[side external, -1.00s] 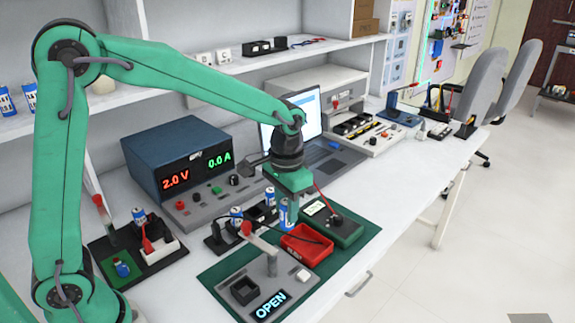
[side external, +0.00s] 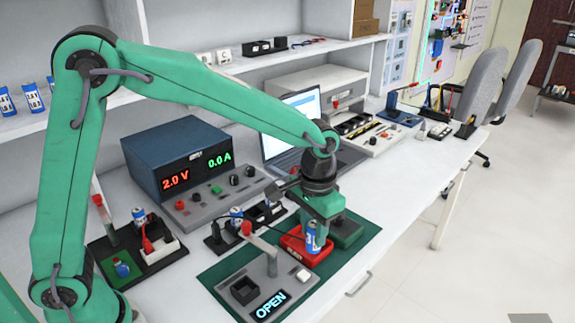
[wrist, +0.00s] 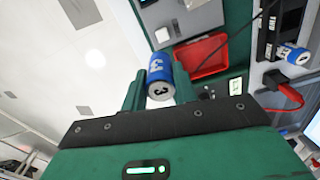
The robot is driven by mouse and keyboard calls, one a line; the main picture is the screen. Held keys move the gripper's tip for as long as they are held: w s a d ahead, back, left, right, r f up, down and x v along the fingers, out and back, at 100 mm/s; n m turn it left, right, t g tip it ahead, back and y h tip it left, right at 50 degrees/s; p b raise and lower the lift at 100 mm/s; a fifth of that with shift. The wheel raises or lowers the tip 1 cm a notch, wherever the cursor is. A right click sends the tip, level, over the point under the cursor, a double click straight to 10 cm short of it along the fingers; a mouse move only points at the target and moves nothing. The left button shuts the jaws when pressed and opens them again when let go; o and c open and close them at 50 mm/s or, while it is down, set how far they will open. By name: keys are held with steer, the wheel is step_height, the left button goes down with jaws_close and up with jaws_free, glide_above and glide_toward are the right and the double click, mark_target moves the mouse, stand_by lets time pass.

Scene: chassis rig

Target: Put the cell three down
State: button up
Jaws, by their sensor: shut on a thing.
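My gripper (wrist: 160,88) is shut on a blue and white cell marked 3 (wrist: 160,74), which stands upright between the fingers. In the side view my gripper (side external: 318,222) holds the cell (side external: 313,237) over or in front of the red tray (side external: 293,246); I cannot tell its height above the mat. In the wrist view the red tray (wrist: 205,56) lies just right of the cell.
A grey fixture with a dark square socket (side external: 244,291) and an OPEN display (side external: 271,306) sits on the green mat (side external: 215,272). A holder with a cell (side external: 236,216) stands behind. A power supply (side external: 178,160) and laptop (side external: 297,125) are at the back.

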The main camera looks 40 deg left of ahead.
steer(key=shift+w+a+f, duration=1.1)
steer(key=shift+a+f, duration=0.1)
steer(key=shift+f, duration=0.45)
steer(key=shift+w+a+f, duration=1.05)
steer(key=shift+a+f, duration=0.2)
steer(key=shift+f, duration=0.4)
steer(key=shift+w+a+f, duration=1.1)
steer(key=shift+a+f, duration=0.1)
steer(key=shift+f, duration=0.45)
steer(key=shift+f, duration=0.15)
steer(key=o, duration=1)
steer(key=shift+o, duration=0.2)
step_height(320, 180, up, 12)
steer(key=shift+r, duration=0.2)
steer(key=shift+s, duration=0.1)
